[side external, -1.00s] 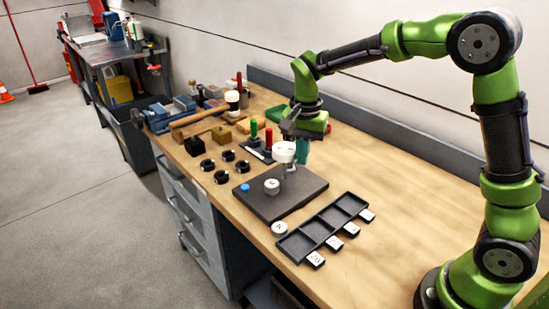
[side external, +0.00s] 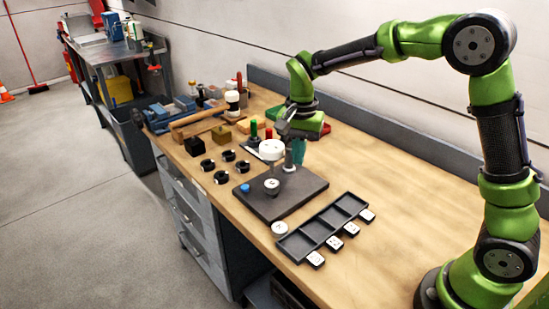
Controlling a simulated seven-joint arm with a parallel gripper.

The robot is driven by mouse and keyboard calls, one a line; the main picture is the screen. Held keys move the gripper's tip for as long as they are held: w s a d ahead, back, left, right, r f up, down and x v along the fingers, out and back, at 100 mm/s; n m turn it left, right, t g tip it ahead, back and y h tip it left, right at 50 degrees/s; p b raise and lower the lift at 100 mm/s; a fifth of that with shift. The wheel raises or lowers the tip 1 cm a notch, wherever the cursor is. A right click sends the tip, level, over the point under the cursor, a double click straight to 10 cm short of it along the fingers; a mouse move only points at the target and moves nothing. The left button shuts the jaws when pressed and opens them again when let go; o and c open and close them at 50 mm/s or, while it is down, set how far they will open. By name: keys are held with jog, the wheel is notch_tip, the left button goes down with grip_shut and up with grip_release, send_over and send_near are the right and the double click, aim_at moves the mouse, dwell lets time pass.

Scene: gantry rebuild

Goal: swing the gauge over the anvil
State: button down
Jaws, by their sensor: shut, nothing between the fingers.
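The gauge (side external: 271,150) is a white round dial on an arm from a short post (side external: 291,160) at the back of a dark base plate (side external: 298,199). The anvil (side external: 271,188) is a small round stand on the plate with a pale disc on top. In this view the gauge sits directly above the anvil, with a gap between them. My gripper (side external: 283,134) is shut and empty, just above and behind the gauge. Its fingertips are small here, and I cannot tell whether they touch the gauge.
A blue button (side external: 245,188) is at the plate's left. A pale disc (side external: 280,229) lies in front, beside a black compartment tray (side external: 322,228) with white labels. The right bench is clear.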

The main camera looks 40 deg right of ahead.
jog(key=shift+s+d+r, duration=0.1)
jog(key=shift+d, duration=0.1)
notch_tip(320, 180, up, 9)
dwell(0.9)
jog(key=s+a+n+t+y, duration=0.1)
jog(key=s+n+t, duration=0.6)
jog(key=s, duration=1.2)
jog(key=shift+s+r+n+y, duration=0.15)
jog(key=shift+s+n+y, duration=0.05)
jog(key=shift+n+y, duration=0.3)
